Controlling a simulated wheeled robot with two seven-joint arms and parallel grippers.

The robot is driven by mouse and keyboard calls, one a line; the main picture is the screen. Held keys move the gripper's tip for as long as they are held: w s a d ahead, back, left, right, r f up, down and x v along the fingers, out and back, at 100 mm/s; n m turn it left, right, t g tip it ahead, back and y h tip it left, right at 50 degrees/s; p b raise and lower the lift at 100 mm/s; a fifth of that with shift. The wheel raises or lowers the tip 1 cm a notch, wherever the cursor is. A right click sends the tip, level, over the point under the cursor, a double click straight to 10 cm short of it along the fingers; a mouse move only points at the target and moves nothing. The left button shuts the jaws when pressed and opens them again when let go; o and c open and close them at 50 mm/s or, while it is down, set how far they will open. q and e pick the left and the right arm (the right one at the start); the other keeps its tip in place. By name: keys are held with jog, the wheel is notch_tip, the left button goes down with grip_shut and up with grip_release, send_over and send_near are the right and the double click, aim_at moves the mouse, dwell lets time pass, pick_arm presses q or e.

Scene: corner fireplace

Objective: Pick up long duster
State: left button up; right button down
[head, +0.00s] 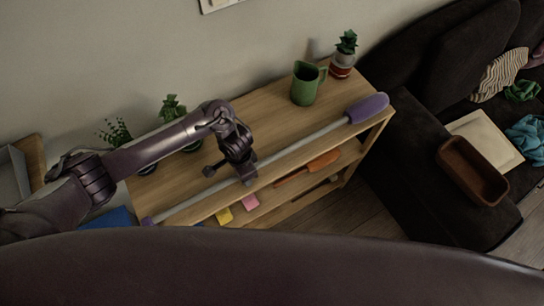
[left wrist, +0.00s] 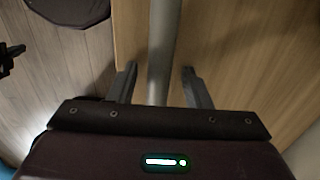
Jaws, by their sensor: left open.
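The long duster lies along the front of the wooden shelf top, with its purple head (head: 368,107) at the right and its grey handle (head: 300,143) running down to the left. My left gripper (head: 246,180) is over the handle, left of its middle. In the left wrist view the handle (left wrist: 161,50) runs between the two spread fingers of my left gripper (left wrist: 160,85), with a gap on each side. The left gripper is open. My right gripper is not in view.
The wooden shelf (head: 262,112) bears a green jug (head: 305,84), a potted plant (head: 343,62) at the back right and more plants at the left. Lower shelves hold an orange item (head: 322,161) and small colored pieces. A dark sofa (head: 420,150) stands at the right.

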pick_arm(q)
grip_shut()
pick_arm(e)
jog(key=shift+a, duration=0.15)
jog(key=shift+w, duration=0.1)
